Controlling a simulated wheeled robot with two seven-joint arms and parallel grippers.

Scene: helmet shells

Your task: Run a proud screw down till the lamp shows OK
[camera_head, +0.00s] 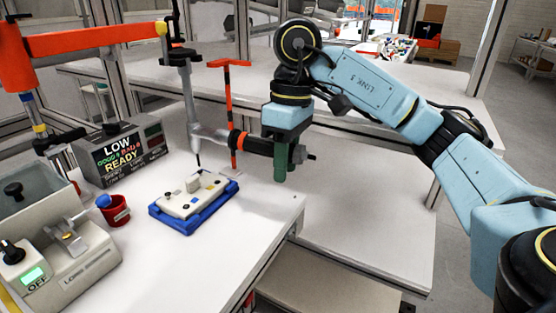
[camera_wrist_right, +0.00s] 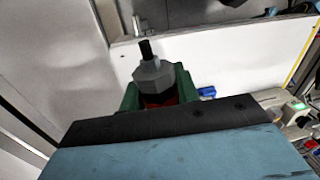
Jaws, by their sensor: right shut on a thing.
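My right gripper (camera_head: 284,160), with green fingers, is shut on the black and orange side handle of the screwdriver (camera_head: 208,137). The screwdriver hangs upright from an orange arm, its thin dark bit pointing down. In the right wrist view the handle's grey end (camera_wrist_right: 152,73) sticks out between the fingers. The pale housing (camera_head: 190,197) lies in a blue fixture (camera_head: 163,222) below. The bit's tip is just above or behind the housing's back edge; I cannot tell whether it touches. Screw heads are too small to judge. The display box (camera_head: 120,154) reads LOW and READY. My left gripper is out of view.
A red cup (camera_head: 116,213) with something blue stands left of the fixture. A grey screw feeder (camera_head: 75,258) showing OFF is at the front left. An orange stand (camera_head: 232,110) rises behind the handle. The table (camera_head: 225,235) is bare at the front right.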

